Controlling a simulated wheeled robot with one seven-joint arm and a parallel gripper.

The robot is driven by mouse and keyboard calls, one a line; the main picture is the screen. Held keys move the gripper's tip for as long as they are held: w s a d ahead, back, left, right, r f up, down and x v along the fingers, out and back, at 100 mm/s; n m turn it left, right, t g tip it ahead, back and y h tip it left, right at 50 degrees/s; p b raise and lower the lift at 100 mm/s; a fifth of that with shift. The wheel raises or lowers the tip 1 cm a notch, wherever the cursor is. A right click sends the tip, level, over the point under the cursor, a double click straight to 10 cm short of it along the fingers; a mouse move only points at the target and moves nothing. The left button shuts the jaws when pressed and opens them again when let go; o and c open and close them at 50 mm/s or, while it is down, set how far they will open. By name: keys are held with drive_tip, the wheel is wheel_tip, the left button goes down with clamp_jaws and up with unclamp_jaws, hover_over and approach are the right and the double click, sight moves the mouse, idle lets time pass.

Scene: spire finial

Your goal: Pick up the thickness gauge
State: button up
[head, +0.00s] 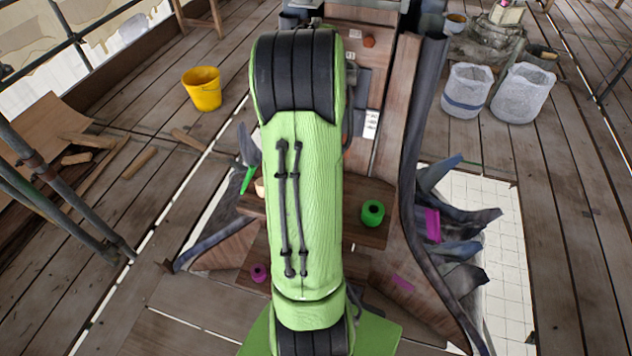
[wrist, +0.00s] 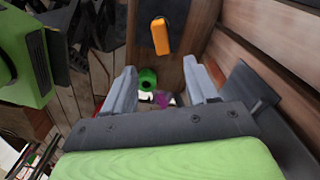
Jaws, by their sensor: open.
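An orange, rounded block-shaped item (wrist: 160,37) shows in the wrist view against a dark panel, above and between my finger tips; it may be the thickness gauge, but I cannot tell for sure. In the head view my green arm covers the middle, and I cannot make the gauge out there. My gripper (wrist: 158,68) shows in the wrist view with its two grey fingers apart and nothing held between them. The orange item is beyond the fingers, with a gap. My gripper is hidden in the head view.
A green roll (head: 372,212) sits on a wooden ledge; it also shows in the wrist view (wrist: 147,79). Magenta pieces (head: 432,224) lie around the spire base. A yellow bucket (head: 203,89) and white sacks (head: 467,90) stand on the planks. Wooden boards flank my gripper at right.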

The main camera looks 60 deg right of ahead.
wheel_tip(320, 180, down, 14)
drive_tip(key=b, duration=0.2)
drive_tip(key=shift+d+r+b, duration=0.1)
drive_tip(key=shift+d+b, duration=0.05)
drive_tip(key=shift+b, duration=0.15)
drive_tip(key=shift+r, duration=0.1)
clamp_jaws()
